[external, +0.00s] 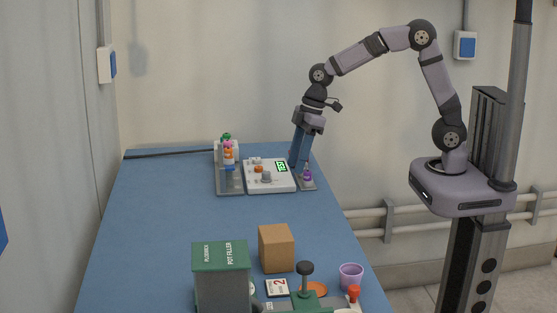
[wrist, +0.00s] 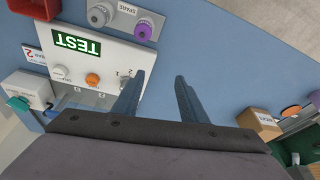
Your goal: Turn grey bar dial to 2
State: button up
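The white control panel (external: 284,187) lies on the blue bench, with a green TEST display (external: 281,166). It also shows in the wrist view (wrist: 104,53). The grey dial (external: 266,177) stands near the panel's front edge, beside an orange knob (external: 259,169). In the wrist view, small number marks (wrist: 122,84) show by my left finger, which hides much of that corner. The dial's setting cannot be read. My gripper (wrist: 162,77) is open and empty. In the external view, my gripper (external: 297,164) hangs at the panel's right side, apart from the grey dial.
A grey SPARE plate (wrist: 122,14) with a grey and a purple knob (wrist: 142,33) lies beside the panel. A fixture with coloured parts (external: 229,182) stands left. The middle bench is clear.

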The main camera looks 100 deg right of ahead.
jog(key=t, duration=0.1)
send_near(266, 173)
jog(key=shift+n, duration=0.4)
jog(key=shift+p+x, duration=0.85)
jog(key=shift+x, duration=3.25)
jog(key=shift+d, duration=0.1)
grip_shut()
